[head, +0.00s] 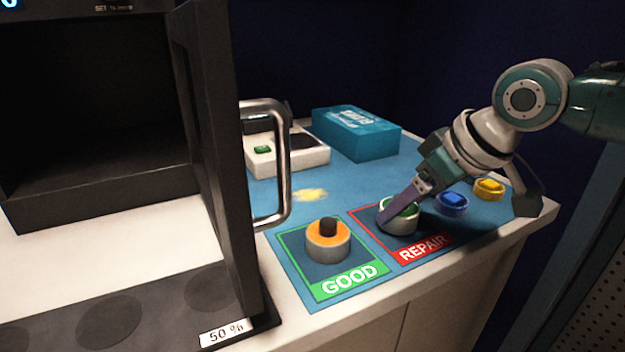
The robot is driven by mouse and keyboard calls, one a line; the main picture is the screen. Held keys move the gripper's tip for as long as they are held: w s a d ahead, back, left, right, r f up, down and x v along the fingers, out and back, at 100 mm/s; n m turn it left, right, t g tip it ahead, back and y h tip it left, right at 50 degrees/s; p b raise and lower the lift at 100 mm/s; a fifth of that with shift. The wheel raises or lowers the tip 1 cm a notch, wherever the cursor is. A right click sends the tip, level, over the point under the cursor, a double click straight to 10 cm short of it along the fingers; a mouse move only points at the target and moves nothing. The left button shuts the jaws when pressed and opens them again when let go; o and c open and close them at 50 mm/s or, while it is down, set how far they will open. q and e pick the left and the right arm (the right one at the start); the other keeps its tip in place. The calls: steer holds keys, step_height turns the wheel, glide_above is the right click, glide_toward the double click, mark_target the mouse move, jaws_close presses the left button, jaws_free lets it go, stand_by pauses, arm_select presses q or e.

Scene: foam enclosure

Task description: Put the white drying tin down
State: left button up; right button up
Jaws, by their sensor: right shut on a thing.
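My right gripper (393,212) reaches down from the right and is shut on this tin. The fingers cover part of its top. The tin is upright and looks to be on or just above the mat; I cannot tell which. A second white tin with an orange top and black knob (328,242) stands in the green-outlined GOOD square (349,280). My left gripper is not in view.
A dark cabinet with its door (215,160) open and a metal handle (284,165) fills the left. A white device (289,155) and a teal box (356,133) stand behind. Blue (451,204) and yellow (489,188) round pieces sit right of the gripper, near the counter's edge.

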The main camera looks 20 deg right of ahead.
steer(key=shift+f, duration=0.15)
steer(key=o, duration=1.4)
